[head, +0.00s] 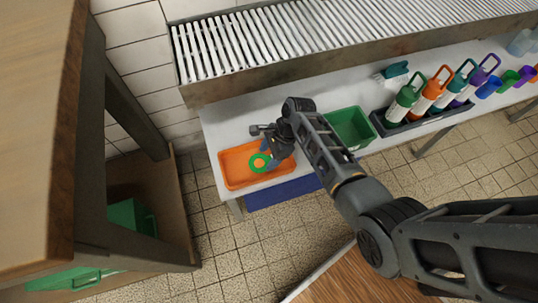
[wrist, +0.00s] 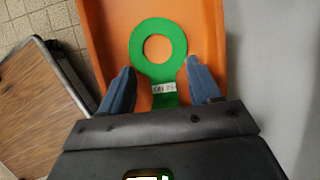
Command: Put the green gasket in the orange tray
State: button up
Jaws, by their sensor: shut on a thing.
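The green gasket (head: 251,162) is a flat ring with a short tab that bears a white label. It also shows in the wrist view (wrist: 159,72), over the orange tray (wrist: 106,35). The tray sits at the left end of the white bench in the head view (head: 231,176). My gripper (head: 270,157) is over the tray's right part, shut on the gasket. In the wrist view its blue fingers (wrist: 160,88) stand either side of the tab. I cannot tell whether the gasket touches the tray floor.
A green bin (head: 350,127) stands on the bench right of the tray. Further right a dark rack (head: 425,118) holds several bottles with coloured handles, near several cups. A slatted metal ledge (head: 290,35) runs along the back. A wooden cabinet (head: 35,130) stands at the left.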

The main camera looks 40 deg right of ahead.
jog(key=o, duration=1.1)
jog(key=shift+c, duration=0.2)
jog(key=p+v, duration=0.3)
jog(key=v, duration=0.9)
jog(key=shift+a, duration=0.1)
